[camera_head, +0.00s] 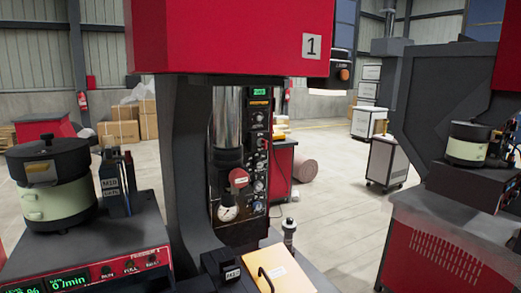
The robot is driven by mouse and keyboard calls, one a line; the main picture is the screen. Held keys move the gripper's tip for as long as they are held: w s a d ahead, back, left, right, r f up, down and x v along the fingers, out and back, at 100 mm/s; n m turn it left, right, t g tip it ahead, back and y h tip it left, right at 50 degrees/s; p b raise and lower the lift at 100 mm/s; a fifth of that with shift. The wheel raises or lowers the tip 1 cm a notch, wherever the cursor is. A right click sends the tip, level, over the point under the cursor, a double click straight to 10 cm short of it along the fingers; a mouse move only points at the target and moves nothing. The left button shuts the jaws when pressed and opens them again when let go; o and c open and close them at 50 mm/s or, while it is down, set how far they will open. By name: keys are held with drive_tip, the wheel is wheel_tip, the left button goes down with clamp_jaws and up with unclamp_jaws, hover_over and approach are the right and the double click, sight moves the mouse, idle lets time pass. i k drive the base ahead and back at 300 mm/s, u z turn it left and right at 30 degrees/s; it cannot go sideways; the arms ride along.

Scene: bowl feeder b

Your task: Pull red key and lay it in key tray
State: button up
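A red, rounded piece (239,178) sits on the dark control panel (257,150) of the machine marked 1, just above a round white gauge (228,212). It looks like the red key, but it is too small to tell its exact shape. I cannot make out a key tray with certainty. A tan plate (285,272) with a black handle lies at the bottom edge, partly cut off. My gripper does not show in this view.
A feeder with a lidded cream bowl (58,203) and a digital readout stands at the left. A small black labelled box (222,270) sits below the panel. A dark column (185,160) stands left of the panel. Another red machine (440,235) stands at the right, with open floor between.

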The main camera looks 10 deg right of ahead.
sight(263, 142)
drive_tip(key=z, duration=0.05)
drive_tip(key=i, duration=0.7)
drive_tip(key=z, duration=0.65)
drive_tip(key=i, duration=1.15)
drive_tip(key=z, duration=0.65)
